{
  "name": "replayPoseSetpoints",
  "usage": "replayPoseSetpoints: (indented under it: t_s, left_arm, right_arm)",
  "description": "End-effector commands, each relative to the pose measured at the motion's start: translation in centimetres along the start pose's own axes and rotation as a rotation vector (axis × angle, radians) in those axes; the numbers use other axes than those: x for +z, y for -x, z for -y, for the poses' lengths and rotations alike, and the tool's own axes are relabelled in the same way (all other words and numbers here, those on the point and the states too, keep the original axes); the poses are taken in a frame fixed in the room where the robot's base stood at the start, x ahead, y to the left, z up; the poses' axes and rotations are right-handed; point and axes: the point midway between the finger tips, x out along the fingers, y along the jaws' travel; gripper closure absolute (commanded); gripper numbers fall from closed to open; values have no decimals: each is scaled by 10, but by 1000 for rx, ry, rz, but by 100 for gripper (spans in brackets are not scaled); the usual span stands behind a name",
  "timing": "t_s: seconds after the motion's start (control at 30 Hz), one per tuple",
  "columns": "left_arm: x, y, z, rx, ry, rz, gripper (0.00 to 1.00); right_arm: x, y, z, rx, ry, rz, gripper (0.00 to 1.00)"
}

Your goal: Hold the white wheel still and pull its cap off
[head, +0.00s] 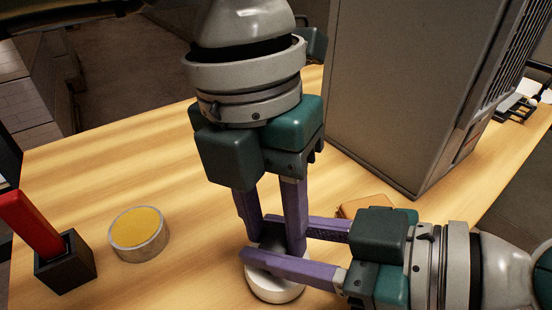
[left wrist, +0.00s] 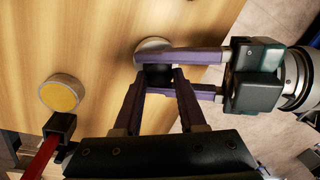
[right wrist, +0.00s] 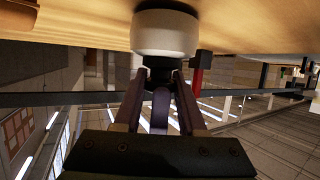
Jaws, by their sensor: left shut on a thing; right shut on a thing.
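The white wheel (head: 275,288) sits on the wooden table, partly hidden by my grippers. It also shows in the left wrist view (left wrist: 150,45) and the right wrist view (right wrist: 165,33). Its dark cap (right wrist: 161,62) is against the wheel, with no clear gap between them. My left gripper (head: 273,243) comes down from above and is shut on the dark cap. My right gripper (head: 258,238) reaches in level from the right and is shut around the same dark part, close above the white body. The crossed fingers hide the exact contacts.
A round tin with a yellow top (head: 139,232) stands to the left. Further left, a red bar (head: 30,222) stands in a black holder (head: 65,263). A large grey cabinet (head: 405,90) stands at the back right. Table between the tin and wheel is clear.

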Motion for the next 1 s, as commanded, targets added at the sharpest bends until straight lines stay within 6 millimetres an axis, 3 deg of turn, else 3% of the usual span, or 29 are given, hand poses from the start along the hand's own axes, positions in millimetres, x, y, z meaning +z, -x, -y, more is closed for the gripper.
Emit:
replayPoseSetpoints:
  t_s: [0.03, 1.0]
  left_arm:
    - [4, 6, 9, -24, -13, 16, 100]
    - [2, 14, 6, 127, -4, 7, 100]
  right_arm:
    - [10, 0, 5, -12, -6, 23, 100]
    - [7, 0, 3, -7, -4, 15, 100]
